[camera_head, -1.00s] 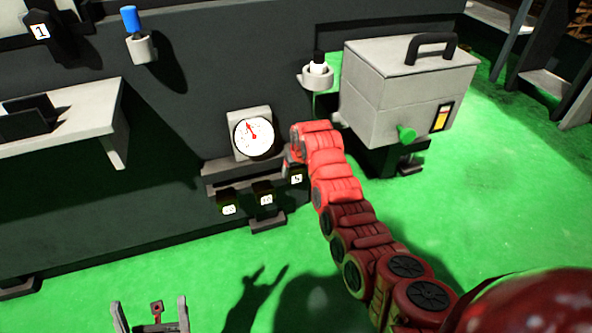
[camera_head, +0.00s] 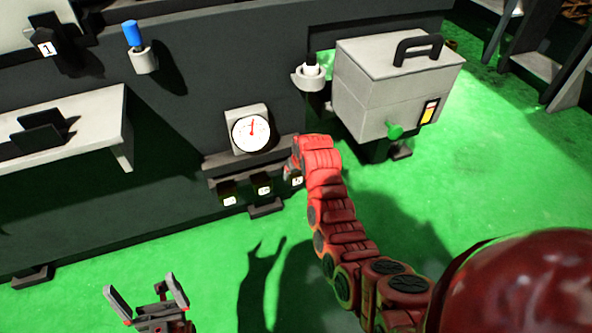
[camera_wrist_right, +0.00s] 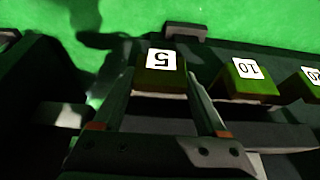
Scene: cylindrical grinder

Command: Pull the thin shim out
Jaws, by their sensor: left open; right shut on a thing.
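Three dark tabs with white number labels stick out under the dial gauge. The tab labelled 5 (camera_wrist_right: 160,66) is between the fingers of my right gripper (camera_wrist_right: 162,80) in the right wrist view, which is shut on it. The tab labelled 10 (camera_wrist_right: 248,78) is beside it. In the head view the 5 tab (camera_head: 296,180) is partly hidden by my right gripper (camera_head: 294,168). The 10 tab (camera_head: 262,185) and a third tab (camera_head: 228,196) are left of it. My left gripper (camera_head: 146,290) is open and empty at the lower left, over the floor.
The dial gauge (camera_head: 250,132) is above the tabs. A grey box (camera_head: 392,95) with a black handle and green knob stands at the right. A white shelf (camera_head: 85,125) juts out at the left. The green floor (camera_head: 480,190) is clear on the right.

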